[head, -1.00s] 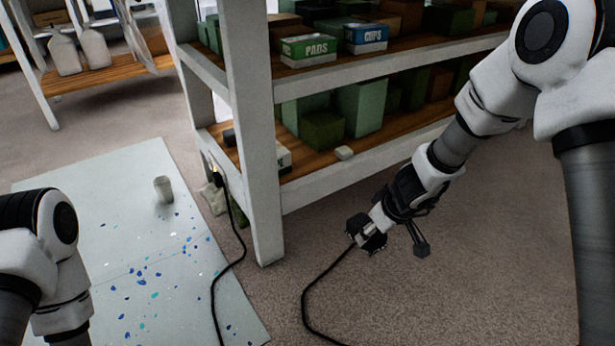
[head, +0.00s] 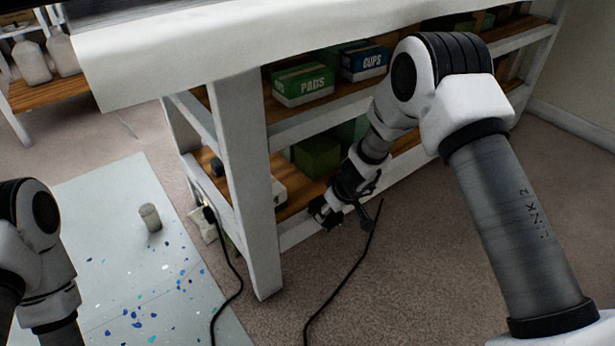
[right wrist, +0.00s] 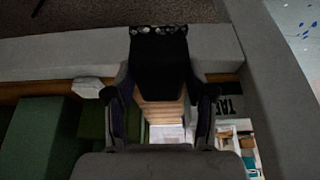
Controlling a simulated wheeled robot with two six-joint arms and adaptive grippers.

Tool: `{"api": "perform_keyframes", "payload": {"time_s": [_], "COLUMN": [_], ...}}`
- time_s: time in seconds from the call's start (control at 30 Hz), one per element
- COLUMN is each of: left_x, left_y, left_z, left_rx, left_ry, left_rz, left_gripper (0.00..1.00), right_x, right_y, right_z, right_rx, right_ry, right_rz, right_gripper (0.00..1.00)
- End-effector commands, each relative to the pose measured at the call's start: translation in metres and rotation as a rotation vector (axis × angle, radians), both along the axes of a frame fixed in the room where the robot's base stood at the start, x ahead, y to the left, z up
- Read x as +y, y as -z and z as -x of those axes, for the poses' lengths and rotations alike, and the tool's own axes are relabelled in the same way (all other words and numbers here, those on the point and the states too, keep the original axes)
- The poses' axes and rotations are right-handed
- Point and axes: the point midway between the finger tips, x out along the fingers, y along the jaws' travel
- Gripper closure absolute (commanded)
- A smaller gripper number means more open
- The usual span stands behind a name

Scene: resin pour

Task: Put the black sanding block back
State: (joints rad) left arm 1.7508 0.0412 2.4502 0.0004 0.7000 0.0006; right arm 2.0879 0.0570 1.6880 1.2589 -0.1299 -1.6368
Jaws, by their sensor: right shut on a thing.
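My right gripper (head: 334,208) is shut on the black sanding block (head: 319,211), beside the front edge of the rack's lower shelf (head: 292,233). In the right wrist view the black block (right wrist: 160,68) sits between the two fingers (right wrist: 160,108), with a speckled strip along its far edge. The lower shelf's pale front rail (right wrist: 60,53) passes behind it. I cannot tell whether the block touches the shelf. My left arm shows at the left edge of the head view, but its gripper is out of view.
A small white block (right wrist: 88,88), green boxes (right wrist: 40,135) and a grey TAPE box (right wrist: 230,106) are on the lower shelf. PADS (head: 303,84) and CUPS (head: 364,62) boxes stand above. A cup (head: 151,218) stands on the spattered mat (head: 95,225). A black cable (head: 345,285) crosses the floor.

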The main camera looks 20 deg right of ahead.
Motion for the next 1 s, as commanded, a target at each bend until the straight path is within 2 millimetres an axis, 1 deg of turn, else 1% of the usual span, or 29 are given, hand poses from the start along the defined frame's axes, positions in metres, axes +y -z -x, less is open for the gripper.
{"api": "perform_keyframes", "payload": {"time_s": [0.03, 0.13, 0.2, 0.43, 0.5, 0.6, 0.63, 0.67, 0.73, 0.77, 0.93, 1.0], "left_x": [0.0, 0.0, 0.0, 0.0, 0.0, 0.0, 0.0, 0.0, 0.0, 0.0, 0.0, 0.0], "left_y": [-0.029, -0.056, -0.051, -0.058, -0.052, -0.049, -0.042, -0.039, -0.039, -0.04, -0.041, -0.039], "left_z": [0.001, 0.0, 0.0, 0.0, 0.0, 0.0, 0.0, 0.0, 0.001, 0.0, 0.0, 0.0], "left_rx": [0.002, 0.001, 0.0, 0.001, 0.001, 0.001, 0.001, 0.001, 0.001, 0.001, 0.0, 0.0], "left_ry": [0.003, 0.002, 0.002, 0.002, 0.002, 0.002, 0.002, 0.002, 0.002, 0.002, 0.002, 0.002], "left_rz": [0.0, 0.0, 0.0, 0.0, 0.0, 0.0, 0.0, 0.0, 0.0, 0.0, 0.0, 0.0], "left_gripper": [0.29, 0.29, 0.29, 0.29, 0.29, 0.29, 0.29, 0.29, 0.29, 0.29, 0.29, 0.29], "right_x": [0.005, 0.013, 0.018, 0.024, 0.029, 0.035, 0.034, 0.034, 0.034, 0.034, 0.033, 0.033], "right_y": [-0.013, -0.012, -0.003, -0.001, 0.003, 0.003, 0.013, 0.018, 0.019, 0.018, 0.017, 0.019], "right_z": [-0.009, -0.032, -0.044, -0.062, -0.075, -0.091, -0.09, -0.089, -0.089, -0.089, -0.089, -0.089], "right_rx": [0.002, 0.001, -0.003, -0.001, -0.005, -0.003, 0.002, 0.003, 0.002, 0.001, 0.001, 0.001], "right_ry": [-0.005, -0.008, -0.008, -0.004, -0.007, -0.005, -0.002, 0.0, 0.0, 0.0, 0.0, 0.0], "right_rz": [0.002, 0.003, -0.001, 0.001, -0.002, 0.002, 0.001, 0.0, 0.001, 0.0, 0.0, 0.0], "right_gripper": [0.78, 0.78, 0.78, 0.78, 0.78, 0.78, 0.78, 0.78, 0.78, 0.84, 0.84, 0.84]}}
